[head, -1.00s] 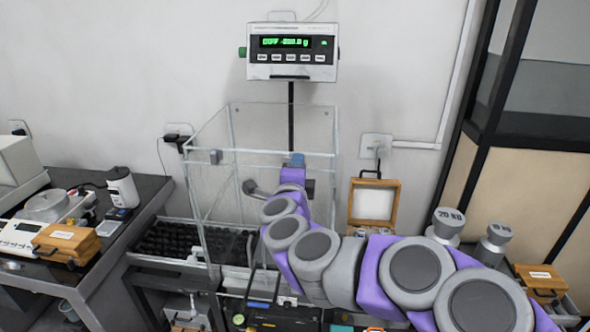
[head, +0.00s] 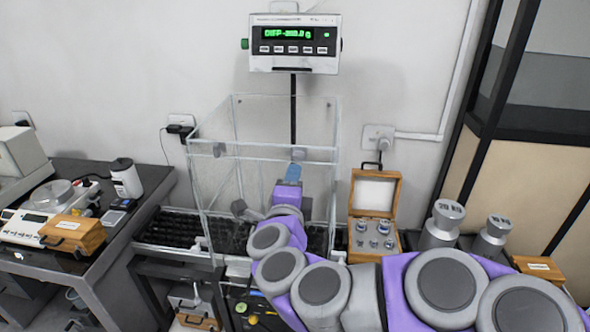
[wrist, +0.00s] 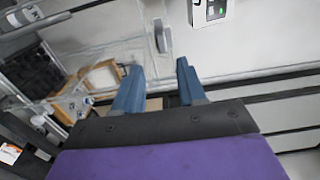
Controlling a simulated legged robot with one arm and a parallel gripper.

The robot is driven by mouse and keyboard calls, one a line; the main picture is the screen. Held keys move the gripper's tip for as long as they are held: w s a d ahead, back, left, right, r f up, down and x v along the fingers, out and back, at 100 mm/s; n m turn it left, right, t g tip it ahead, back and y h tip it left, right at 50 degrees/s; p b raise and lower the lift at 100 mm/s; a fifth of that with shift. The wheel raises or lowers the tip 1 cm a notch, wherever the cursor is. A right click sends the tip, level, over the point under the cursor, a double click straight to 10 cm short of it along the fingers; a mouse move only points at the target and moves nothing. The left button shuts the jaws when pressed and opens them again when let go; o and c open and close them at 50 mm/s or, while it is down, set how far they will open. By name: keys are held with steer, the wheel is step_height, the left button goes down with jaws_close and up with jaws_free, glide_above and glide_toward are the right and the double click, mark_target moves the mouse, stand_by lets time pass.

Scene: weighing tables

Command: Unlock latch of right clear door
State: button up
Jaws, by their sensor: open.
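The clear box (head: 215,185) stands at the middle of the back, its transparent panels thin and pale-edged. A small grey latch (head: 298,153) sits on its upper front rail at the right. A second grey latch (head: 218,150) is on the same rail at the left. My gripper (head: 292,168), with blue fingers, is just below the right latch in the head view. In the wrist view the two fingers (wrist: 160,68) are apart with nothing between them. A grey latch (wrist: 161,35) shows beyond the gap, apart from the fingertips. Which way the latch is turned is unclear.
An open wooden case (head: 392,195) of small weights stands to the right, with large grey weights (head: 441,222) beyond. A dark table (head: 145,205) with instruments is at left.

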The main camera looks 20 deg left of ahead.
steer(key=b+v, duration=0.2)
steer(key=v, duration=0.6)
steer(key=shift+s, duration=0.3)
